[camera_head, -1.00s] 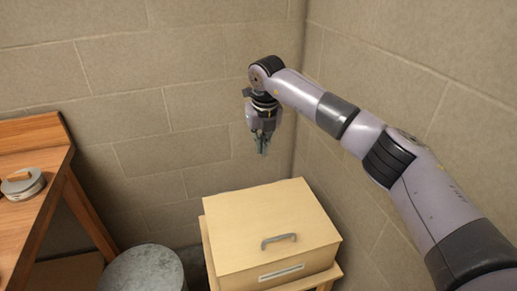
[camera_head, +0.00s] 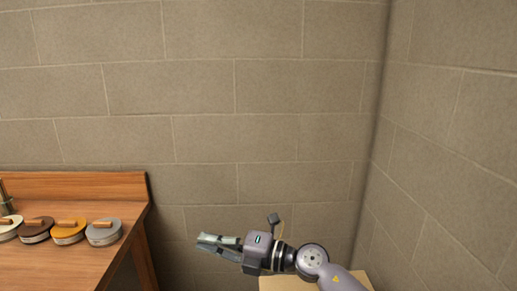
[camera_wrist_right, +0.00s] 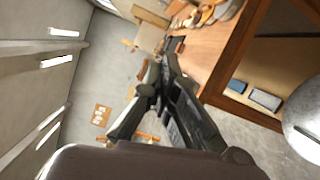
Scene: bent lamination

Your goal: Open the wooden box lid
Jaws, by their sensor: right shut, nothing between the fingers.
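Only a pale strip of the wooden box (camera_head: 284,284) shows at the bottom edge of the head view, partly behind my right arm. Its lid handle and front are out of frame, so I cannot tell how the lid stands. My right gripper (camera_head: 203,241) is above and to the left of this strip, pointing left, shut and empty. In the right wrist view its dark fingers (camera_wrist_right: 172,50) fill the middle with nothing held, and no box is recognisable there. My left gripper is not in view.
Block walls (camera_head: 270,110) meet in a corner at the right. The right wrist view shows open floor (camera_wrist_right: 95,80), a shelf with small boxes (camera_wrist_right: 265,100) and a rounded metal object (camera_wrist_right: 305,120).

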